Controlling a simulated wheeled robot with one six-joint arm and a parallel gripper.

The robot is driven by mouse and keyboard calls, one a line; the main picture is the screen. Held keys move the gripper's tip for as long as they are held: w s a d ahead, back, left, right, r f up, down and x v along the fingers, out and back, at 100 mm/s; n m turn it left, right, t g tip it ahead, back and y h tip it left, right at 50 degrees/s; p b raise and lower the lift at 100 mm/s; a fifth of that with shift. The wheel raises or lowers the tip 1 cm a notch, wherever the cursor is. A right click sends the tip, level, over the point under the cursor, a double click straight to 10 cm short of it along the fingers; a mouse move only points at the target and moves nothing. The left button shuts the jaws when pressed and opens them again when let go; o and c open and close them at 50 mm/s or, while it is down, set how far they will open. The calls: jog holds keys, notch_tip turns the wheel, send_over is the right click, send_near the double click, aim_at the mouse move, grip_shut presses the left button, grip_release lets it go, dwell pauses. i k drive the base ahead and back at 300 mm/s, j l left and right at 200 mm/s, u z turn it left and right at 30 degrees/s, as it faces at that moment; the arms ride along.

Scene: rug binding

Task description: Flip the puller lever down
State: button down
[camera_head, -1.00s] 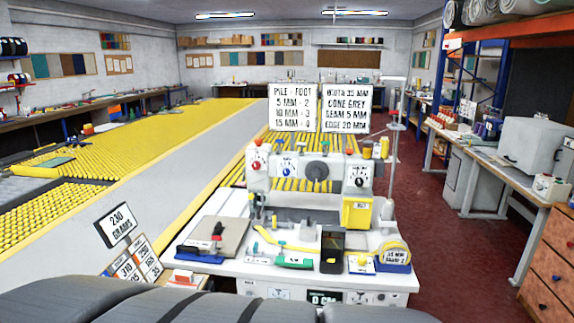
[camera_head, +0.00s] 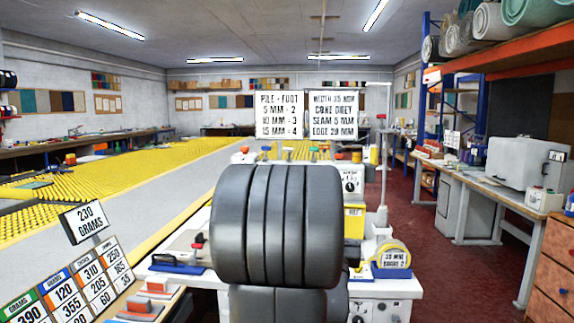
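The white binding machine (camera_head: 382,168) stands on a white table in the middle. My dark grey arm link covers most of its front. I cannot make out the puller lever; that part of the machine may be behind my arm. My gripper is not in view.
Two lettered sign boards (camera_head: 333,115) stand above the machine. A tape roll (camera_head: 391,254) in a blue holder sits at the table's right. A 230 grams sign (camera_head: 84,222) and a number board (camera_head: 80,290) stand at the left. The red floor (camera_head: 440,270) at the right is clear.

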aim_at(286, 149)
jog(key=i+l+u, duration=0.1)
jog(key=i+u, duration=0.15)
jog(key=i, duration=1.2)
